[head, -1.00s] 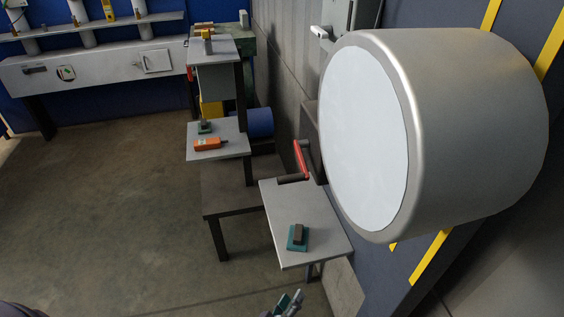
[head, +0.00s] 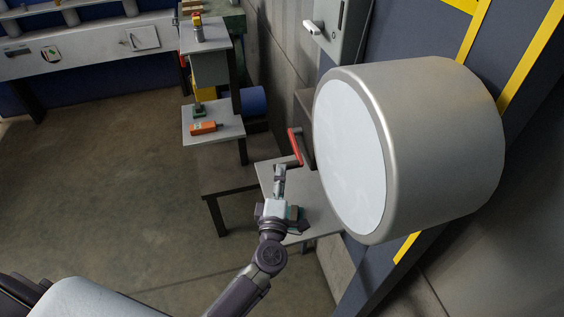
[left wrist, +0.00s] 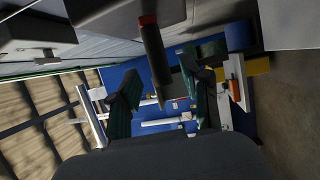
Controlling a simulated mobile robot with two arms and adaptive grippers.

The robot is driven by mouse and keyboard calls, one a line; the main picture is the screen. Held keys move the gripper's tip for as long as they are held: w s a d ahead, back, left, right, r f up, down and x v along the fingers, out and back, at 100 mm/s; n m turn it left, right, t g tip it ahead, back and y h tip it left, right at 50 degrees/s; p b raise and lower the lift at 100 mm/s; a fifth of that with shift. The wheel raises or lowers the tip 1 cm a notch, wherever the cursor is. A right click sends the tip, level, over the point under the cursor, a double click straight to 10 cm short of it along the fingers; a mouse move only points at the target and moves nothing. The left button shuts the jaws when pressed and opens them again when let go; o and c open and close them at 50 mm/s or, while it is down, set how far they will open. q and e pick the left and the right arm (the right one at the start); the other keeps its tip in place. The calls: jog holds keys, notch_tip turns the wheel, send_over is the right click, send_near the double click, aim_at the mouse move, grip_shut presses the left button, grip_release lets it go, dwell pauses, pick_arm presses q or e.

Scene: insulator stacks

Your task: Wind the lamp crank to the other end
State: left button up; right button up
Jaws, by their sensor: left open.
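The lamp (head: 420,150) is a big grey drum with a pale round face, at the right of the head view. The crank (head: 295,146) is beside its face, above a small grey table; it has a red part and a dark bar. A dark bar with a red end, apparently the crank (left wrist: 155,55), shows in the left wrist view ahead of the fingers. My left gripper (head: 279,171) is open and empty, just below and left of the crank in the head view. I cannot tell whether they touch. My right gripper is not in view.
A shelf with an orange device (head: 203,128) stands to the left. A grey wall box (head: 333,30) is behind the lamp. Open floor lies left.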

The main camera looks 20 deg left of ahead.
pick_arm(q)
jog(key=shift+x, duration=1.9)
grip_shut()
